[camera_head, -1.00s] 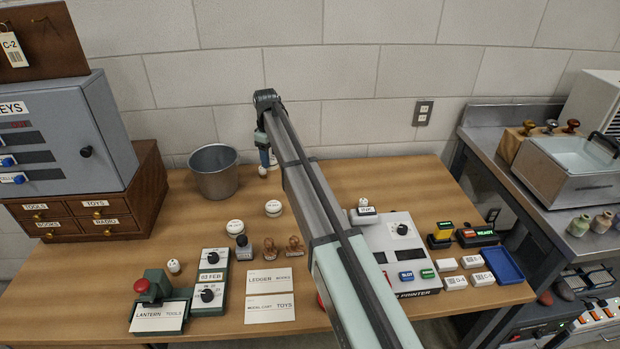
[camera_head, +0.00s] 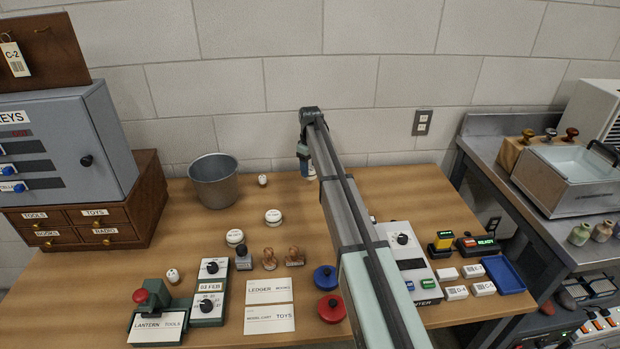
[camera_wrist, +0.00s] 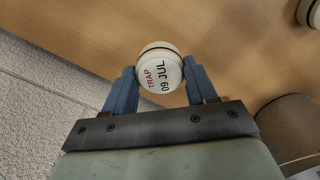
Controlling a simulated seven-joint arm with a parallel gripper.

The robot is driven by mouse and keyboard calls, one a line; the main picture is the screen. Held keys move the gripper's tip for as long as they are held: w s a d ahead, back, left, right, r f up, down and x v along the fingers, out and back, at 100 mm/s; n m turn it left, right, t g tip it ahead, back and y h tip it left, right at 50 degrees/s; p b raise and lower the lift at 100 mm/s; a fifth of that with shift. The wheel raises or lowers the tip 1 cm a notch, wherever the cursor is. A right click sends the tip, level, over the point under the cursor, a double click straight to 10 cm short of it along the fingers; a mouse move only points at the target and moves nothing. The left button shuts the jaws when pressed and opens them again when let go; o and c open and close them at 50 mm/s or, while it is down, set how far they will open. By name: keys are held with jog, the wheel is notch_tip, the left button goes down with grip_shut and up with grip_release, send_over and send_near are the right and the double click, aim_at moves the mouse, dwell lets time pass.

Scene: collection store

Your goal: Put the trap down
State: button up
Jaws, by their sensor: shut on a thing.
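The trap (camera_wrist: 160,72) is a round white piece with a dark band, marked "TRAP 09 JUL" in the wrist view. My gripper (camera_wrist: 160,85) is shut on it, with one blue finger on each side. In the head view my gripper (camera_head: 307,170) is near the back of the wooden table (camera_head: 400,185), right of the metal bucket. My arm and fingers mostly hide the trap there. Its height above the table is hard to tell.
Two similar white round pieces stand nearby, one farther back (camera_head: 273,216) and one nearer (camera_head: 235,237). A metal bucket (camera_head: 214,182) and a small white piece (camera_head: 262,180) are to the left. Bare table lies right of my arm, in front of the wall.

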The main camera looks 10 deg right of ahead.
aim_at(310, 176)
jog(key=shift+f, duration=2.25)
jog(key=shift+f, duration=0.15)
jog(key=o, duration=1)
jog(key=shift+o, duration=0.2)
notch_tip(310, 176, up, 12)
jog(key=shift+r, duration=0.15)
